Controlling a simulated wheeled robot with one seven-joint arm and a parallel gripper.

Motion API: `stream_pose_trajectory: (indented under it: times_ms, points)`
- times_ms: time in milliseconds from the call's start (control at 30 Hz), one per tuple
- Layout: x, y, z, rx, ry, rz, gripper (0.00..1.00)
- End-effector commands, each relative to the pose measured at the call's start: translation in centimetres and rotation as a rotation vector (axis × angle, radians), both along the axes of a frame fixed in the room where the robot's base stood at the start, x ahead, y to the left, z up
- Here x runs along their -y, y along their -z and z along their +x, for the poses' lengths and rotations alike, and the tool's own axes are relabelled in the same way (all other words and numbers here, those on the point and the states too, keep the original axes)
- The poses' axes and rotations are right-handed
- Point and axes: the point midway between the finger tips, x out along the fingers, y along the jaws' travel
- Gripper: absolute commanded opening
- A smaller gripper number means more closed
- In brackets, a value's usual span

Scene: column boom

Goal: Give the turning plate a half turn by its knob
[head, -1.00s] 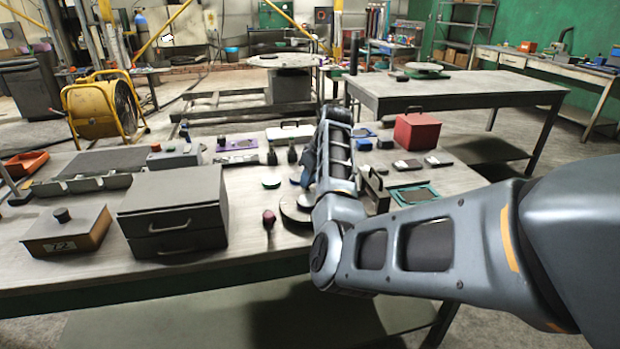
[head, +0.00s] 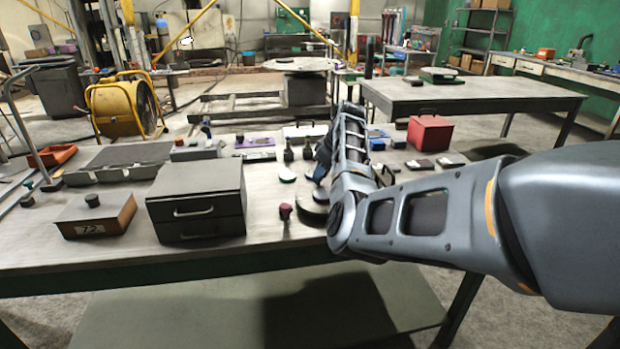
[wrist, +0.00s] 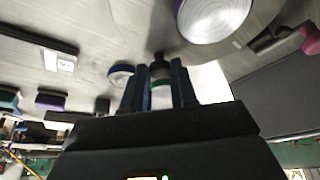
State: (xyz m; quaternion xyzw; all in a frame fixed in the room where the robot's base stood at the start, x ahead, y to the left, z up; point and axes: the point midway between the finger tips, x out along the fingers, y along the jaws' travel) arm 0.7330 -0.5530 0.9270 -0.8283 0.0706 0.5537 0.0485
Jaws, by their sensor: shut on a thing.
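A grey round plate (head: 312,214) lies on the front bench, partly hidden by my arm in the head view. A pale, silvery round plate (wrist: 214,14) at the top of the wrist view looks like the same one. My gripper (wrist: 159,80) is shut on a dark knob-like piece (wrist: 158,62), seen at its fingertips in the wrist view. A green-edged part shows between the fingers. I cannot tell whether this knob belongs to the plate. A blue-rimmed disc (wrist: 121,74) lies just left of the fingers.
A grey drawer box (head: 196,202) stands left of the plate, and a red-topped piece (head: 285,211) stands close beside it. Dark bottle-like pieces (head: 288,156) stand behind. A red box (head: 430,133) is at the right. Bare bench lies at the front edge.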

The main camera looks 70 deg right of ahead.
Motion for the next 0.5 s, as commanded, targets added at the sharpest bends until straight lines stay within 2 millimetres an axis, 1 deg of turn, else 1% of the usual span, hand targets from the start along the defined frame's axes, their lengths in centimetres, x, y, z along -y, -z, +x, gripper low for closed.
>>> stream_pose_trajectory:
  times_ms: [67,333,367,500]
  points:
    - [0.26,0.05,-0.19,0.000,-0.005,-0.002,0.00]
    - [0.21,0.03,-0.12,0.000,-0.007,-0.002,0.00]
    - [0.20,0.03,-0.12,0.000,-0.007,-0.002,0.30]
    - [0.21,0.02,-0.14,0.000,-0.006,-0.002,0.43]
